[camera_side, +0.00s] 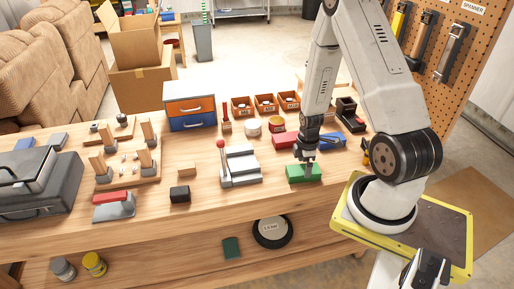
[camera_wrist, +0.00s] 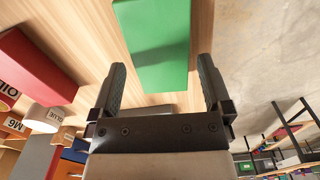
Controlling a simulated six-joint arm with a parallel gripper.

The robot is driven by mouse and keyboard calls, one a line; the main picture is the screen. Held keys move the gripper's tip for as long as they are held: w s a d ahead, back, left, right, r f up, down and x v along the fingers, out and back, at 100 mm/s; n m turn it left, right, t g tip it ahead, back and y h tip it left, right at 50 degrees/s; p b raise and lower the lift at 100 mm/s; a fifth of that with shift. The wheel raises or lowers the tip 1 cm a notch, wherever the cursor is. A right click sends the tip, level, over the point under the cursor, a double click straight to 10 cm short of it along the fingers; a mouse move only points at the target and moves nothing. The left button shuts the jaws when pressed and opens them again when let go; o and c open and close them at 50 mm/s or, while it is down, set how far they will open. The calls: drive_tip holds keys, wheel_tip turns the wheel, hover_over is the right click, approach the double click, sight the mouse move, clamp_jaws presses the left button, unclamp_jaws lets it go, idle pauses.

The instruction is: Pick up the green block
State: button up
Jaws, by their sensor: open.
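The green block (camera_side: 304,174) lies on the wooden workbench near its front edge. In the wrist view the green block (camera_wrist: 158,45) is beyond my fingertips, in line with the space between them. My gripper (camera_side: 306,168) points down over the block in the side view and hides part of its top. In the wrist view my gripper (camera_wrist: 161,75) has its two black fingers spread apart with nothing between them. I cannot tell from the side view whether a fingertip touches the block.
A red block (camera_side: 285,140) and a blue object (camera_side: 332,141) are close behind the green block. A grey fixture with a red-knobbed lever (camera_side: 240,166) stands to its left. Orange bins (camera_side: 265,103) line the back. The bench's front edge is close by.

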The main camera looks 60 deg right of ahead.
sight(304, 169)
drive_tip(key=shift+f, duration=1.5)
drive_tip(key=c, duration=1.1)
drive_tip(key=shift+c, duration=0.2)
drive_tip(key=shift+r, duration=0.2)
drive_tip(key=shift+r, duration=4.8)
